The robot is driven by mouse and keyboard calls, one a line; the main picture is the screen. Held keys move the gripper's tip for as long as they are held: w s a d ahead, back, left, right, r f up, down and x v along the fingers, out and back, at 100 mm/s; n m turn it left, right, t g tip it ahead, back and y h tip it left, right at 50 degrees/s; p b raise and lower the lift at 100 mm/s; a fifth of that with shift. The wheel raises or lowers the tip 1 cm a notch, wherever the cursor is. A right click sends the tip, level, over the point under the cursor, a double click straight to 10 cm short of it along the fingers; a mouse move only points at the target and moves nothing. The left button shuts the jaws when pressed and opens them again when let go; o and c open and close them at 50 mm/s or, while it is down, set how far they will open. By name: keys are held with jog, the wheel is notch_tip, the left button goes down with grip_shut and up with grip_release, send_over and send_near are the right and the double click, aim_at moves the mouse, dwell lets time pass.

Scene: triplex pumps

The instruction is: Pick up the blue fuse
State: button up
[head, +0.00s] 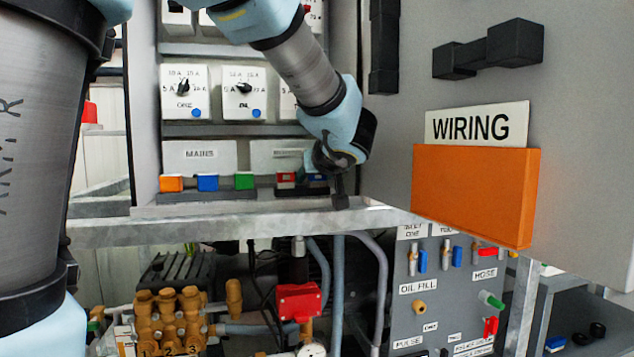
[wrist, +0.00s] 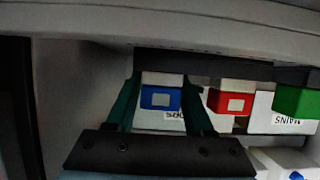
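In the wrist view a blue fuse (wrist: 161,99) with a pale front patch sits in a dark rail, between the two dark green fingers of my gripper (wrist: 160,82). The fingers are open on either side of it; I cannot tell if they touch it. In the head view my gripper (head: 326,160) is at the right end of the lower fuse shelf, by the cabinet's inner right side. It partly hides that blue fuse (head: 317,177). Another blue fuse (head: 207,183) sits on the left under the MAINS label.
A red fuse (wrist: 229,102) is close beside the right finger, with a green fuse (wrist: 297,101) beyond it. An orange fuse (head: 171,184) is at the shelf's left end. The open cabinet door with an orange WIRING holder (head: 475,195) stands right of my arm.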

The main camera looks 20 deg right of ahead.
grip_shut()
dwell(0.4)
